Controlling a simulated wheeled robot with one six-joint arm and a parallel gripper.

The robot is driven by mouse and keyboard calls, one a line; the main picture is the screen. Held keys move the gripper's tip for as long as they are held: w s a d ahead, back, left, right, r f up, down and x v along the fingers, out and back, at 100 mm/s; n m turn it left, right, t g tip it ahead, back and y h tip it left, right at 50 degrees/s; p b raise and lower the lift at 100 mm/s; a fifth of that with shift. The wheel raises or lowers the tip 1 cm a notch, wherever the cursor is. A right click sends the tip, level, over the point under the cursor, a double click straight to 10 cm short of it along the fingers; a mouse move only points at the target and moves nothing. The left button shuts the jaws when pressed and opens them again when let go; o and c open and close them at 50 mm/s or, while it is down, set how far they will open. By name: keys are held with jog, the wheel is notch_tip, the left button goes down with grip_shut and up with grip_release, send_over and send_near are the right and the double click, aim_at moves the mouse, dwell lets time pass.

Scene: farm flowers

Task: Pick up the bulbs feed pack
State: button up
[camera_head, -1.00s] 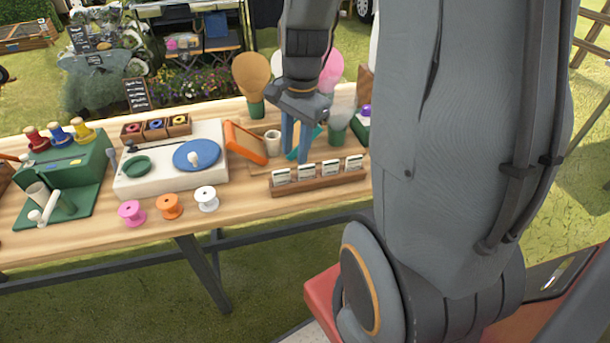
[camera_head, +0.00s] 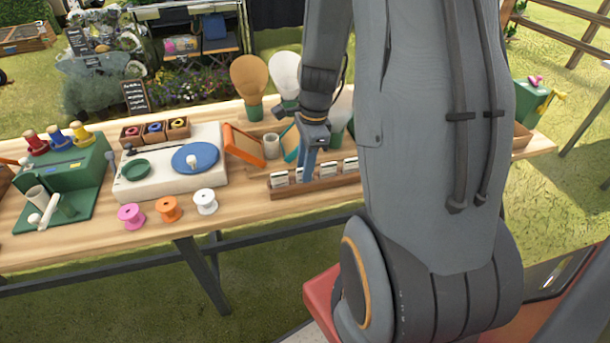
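Several small white packs with dark lower edges stand in a row in a long brown wooden rack (camera_head: 318,187) at the table's front edge. I see a left pack (camera_head: 279,179), a pack right of centre (camera_head: 333,170) and a right-end pack (camera_head: 350,166). Their labels are too small to read, so I cannot tell which is the bulbs feed pack. My gripper (camera_head: 307,172) points down with blue fingers at the rack, in front of the second pack from the left and mostly hiding it. Whether the fingers touch or straddle that pack is unclear.
An orange-framed tray (camera_head: 244,145) and a small beige cup (camera_head: 271,146) stand close behind the rack. A white board with a blue disc (camera_head: 195,157) and several spools (camera_head: 206,201) lie to the left.

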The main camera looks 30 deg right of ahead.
jog(key=shift+f, duration=0.5)
grip_shut()
